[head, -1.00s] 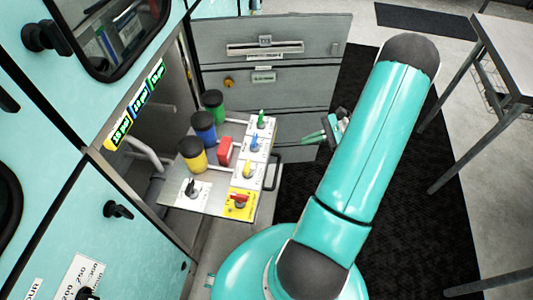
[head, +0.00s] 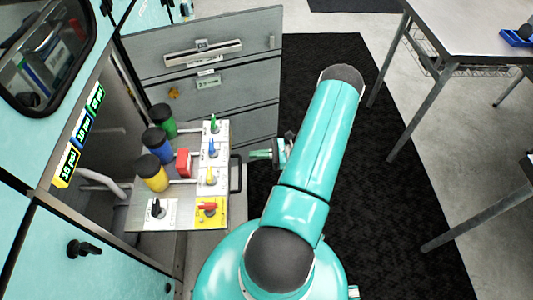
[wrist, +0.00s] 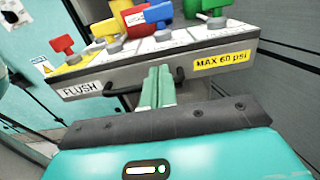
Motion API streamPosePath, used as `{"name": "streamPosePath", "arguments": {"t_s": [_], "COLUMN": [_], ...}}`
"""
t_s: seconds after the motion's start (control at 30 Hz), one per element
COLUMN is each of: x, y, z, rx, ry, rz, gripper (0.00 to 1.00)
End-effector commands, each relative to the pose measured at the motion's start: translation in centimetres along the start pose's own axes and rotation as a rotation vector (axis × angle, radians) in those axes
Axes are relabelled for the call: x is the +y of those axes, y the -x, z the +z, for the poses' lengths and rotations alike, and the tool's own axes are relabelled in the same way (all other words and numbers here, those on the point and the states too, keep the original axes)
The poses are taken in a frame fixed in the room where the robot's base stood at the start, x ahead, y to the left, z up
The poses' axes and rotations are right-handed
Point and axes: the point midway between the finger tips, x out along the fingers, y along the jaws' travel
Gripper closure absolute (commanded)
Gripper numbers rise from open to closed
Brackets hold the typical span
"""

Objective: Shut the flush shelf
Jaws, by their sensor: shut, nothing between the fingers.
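The flush shelf (head: 137,217) stands pulled out from the teal cabinet, with colored valves and yellow, blue and green capped cylinders on it. Its front edge, labelled FLUSH (wrist: 82,89), faces me in the wrist view. A black bar handle (head: 237,174) is fixed to that front edge; it also shows in the wrist view (wrist: 179,77). My gripper (head: 258,154) is shut and empty, just right of the handle in the head view. In the wrist view its green fingertips (wrist: 158,75) overlap the middle of the handle. I cannot tell whether they touch it.
An open grey door panel (head: 225,85) stands behind the shelf. A lower teal cabinet door with a black knob (head: 83,248) is at the left. A metal table (head: 465,30) stands at the right. Dark matting (head: 385,200) covers clear floor between.

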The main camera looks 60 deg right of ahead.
Motion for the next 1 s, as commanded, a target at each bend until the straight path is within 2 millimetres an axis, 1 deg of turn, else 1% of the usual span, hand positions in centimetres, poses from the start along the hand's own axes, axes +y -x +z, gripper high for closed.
{"name": "streamPosePath", "arguments": {"t_s": [0.03,0.2,0.3,0.4,0.53,0.87,1.0], "x": [0.1,0.0,0.0,0.0,0.0,0.0,0.0], "y": [-1.2,-4.5,-6.0,-6.9,-7.3,-7.3,-7.7], "z": [0.1,0.1,0.0,0.0,0.0,0.0,0.0], "rx": [-0.002,-0.001,-0.001,0.000,-0.001,-0.001,-0.001], "ry": [-0.001,0.000,0.000,0.000,0.000,0.000,0.000], "rz": [0.005,0.005,0.006,0.006,0.005,0.005,0.006], "gripper": [1.00,1.00,1.00,1.00,1.00,1.00,1.00]}}
